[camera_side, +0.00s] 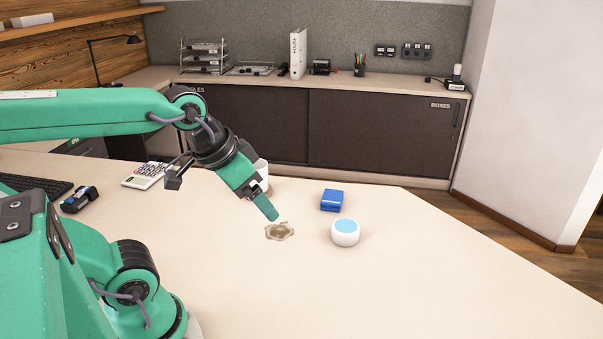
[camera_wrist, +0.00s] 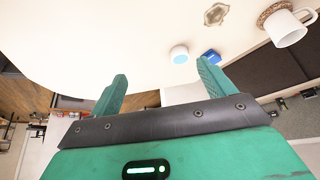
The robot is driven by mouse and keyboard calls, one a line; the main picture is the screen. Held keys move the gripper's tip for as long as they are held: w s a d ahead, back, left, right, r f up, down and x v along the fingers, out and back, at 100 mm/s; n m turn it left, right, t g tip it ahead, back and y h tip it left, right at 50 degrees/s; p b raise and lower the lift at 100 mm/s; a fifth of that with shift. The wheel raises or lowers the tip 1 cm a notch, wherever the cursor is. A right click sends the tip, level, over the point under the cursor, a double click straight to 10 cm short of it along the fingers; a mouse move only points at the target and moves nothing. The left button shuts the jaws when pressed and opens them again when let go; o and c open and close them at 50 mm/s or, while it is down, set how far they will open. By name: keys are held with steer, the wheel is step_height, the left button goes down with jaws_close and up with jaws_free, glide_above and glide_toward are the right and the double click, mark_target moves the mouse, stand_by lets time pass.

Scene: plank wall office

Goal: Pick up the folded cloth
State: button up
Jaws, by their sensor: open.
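No thing clearly reads as a folded cloth. The likeliest is a compact, rectangular blue item (camera_side: 333,200) on the desk, right of my gripper; I cannot tell whether it is cloth or a box. It also shows in the wrist view (camera_wrist: 211,57), partly hidden behind the right finger. A flat, brownish item with a wavy rim (camera_side: 279,232) lies just below my fingertips in the side view, and at the top in the wrist view (camera_wrist: 215,14). My gripper (camera_side: 271,214) is above the desk, tilted down, and empty. In the wrist view its fingers (camera_wrist: 161,75) are apart.
A round white thing with a light-blue top (camera_side: 345,232) stands in front of the blue item. A white mug (camera_wrist: 288,30) on a coaster (camera_wrist: 277,11) is behind my gripper. A calculator (camera_side: 147,175) and keyboard (camera_side: 35,184) lie left. The desk's front right is clear.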

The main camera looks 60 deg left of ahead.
steer(key=w+a+r+n+g, duration=0.2)
steer(key=w+a+r, duration=0.1)
steer(key=w, duration=0.9)
steer(key=n+g, duration=0.4)
steer(key=n, duration=0.2)
glide_above(333, 197)
step_height(333, 197, down, 20)
steer(key=shift+d+r, duration=0.1)
steer(key=shift+r, duration=0.1)
steer(key=shift+a+f, duration=0.2)
steer(key=shift+f, duration=0.1)
steer(key=shift+f, duration=0.1)
steer(key=shift+f, duration=1.2)
steer(key=shift+f, duration=0.15)
